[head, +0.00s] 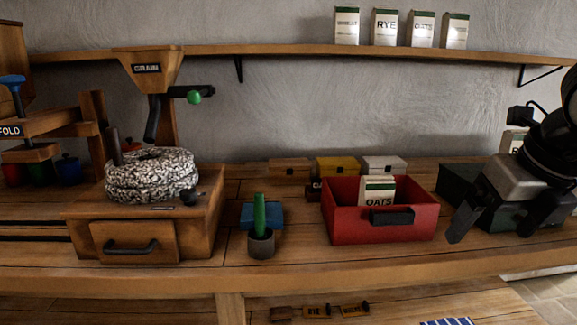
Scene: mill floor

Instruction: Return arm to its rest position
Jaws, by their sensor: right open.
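My right gripper (493,235) hangs at the far right of the head view, fingers pointing down and spread apart. Nothing shows between the fingers. It is to the right of the red bin (340,222), apart from it, and in front of a dark green box (455,185) that it partly hides. My right arm comes in from the right edge. A white and green OATS carton (377,186) stands in the red bin. My left gripper is not in view.
A stone mill (190,215) with a hopper (148,65) stands at left. A grey cup (261,244) holding a green handle is mid-bench, before a blue block (247,214). Several cartons stand on the wall shelf (280,50). Small boxes (337,167) line the back.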

